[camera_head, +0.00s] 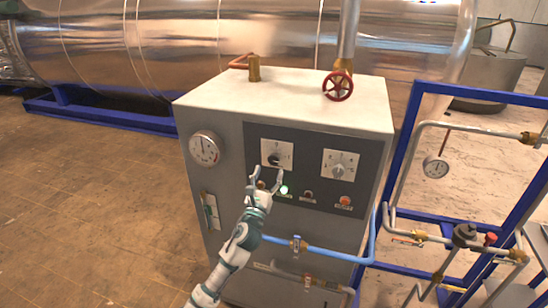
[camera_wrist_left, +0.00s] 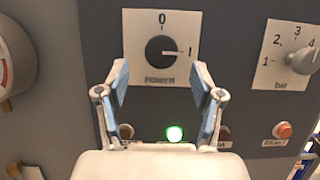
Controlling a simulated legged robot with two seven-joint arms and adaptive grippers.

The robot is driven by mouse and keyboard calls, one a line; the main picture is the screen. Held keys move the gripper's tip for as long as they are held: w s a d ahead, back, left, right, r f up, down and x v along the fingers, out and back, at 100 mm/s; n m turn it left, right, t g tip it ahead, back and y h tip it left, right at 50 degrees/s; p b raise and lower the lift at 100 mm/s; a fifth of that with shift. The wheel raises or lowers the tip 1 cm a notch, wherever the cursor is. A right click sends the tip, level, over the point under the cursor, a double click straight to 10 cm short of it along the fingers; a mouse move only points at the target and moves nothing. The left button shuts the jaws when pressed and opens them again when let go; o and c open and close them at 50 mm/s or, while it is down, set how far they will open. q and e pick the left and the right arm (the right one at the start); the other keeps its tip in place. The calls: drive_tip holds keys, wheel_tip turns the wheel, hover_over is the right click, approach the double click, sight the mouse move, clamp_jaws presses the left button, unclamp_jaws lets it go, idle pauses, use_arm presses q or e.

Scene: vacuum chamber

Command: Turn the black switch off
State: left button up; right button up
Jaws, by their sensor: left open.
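The black switch (camera_head: 274,159) is a round knob on a white plate marked 0, 1 and POWER, on the dark front panel of the grey cabinet. In the left wrist view the black switch (camera_wrist_left: 161,50) has its pointer toward the 1 on the right. My left gripper (camera_head: 266,174) is open in front of the panel, just below the switch. In the left wrist view its two fingers (camera_wrist_left: 162,84) stand apart on either side below the knob, with nothing between them. Whether they touch the panel cannot be told. My right gripper is not in view.
A grey bar selector (camera_head: 339,169) sits right of the switch. Below are a lit green lamp (camera_head: 283,189) and an orange-red button (camera_head: 345,201). A gauge (camera_head: 205,149) is at the left, a red valve wheel (camera_head: 338,86) on top. Blue framing and pipes stand at the right.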

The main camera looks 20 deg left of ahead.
sight(273, 162)
use_arm(q)
drive_tip(key=x, duration=0.6)
drive_tip(key=shift+w+d+r, duration=0.1)
drive_tip(key=shift+w+d, duration=0.05)
drive_tip(key=c, duration=1.1)
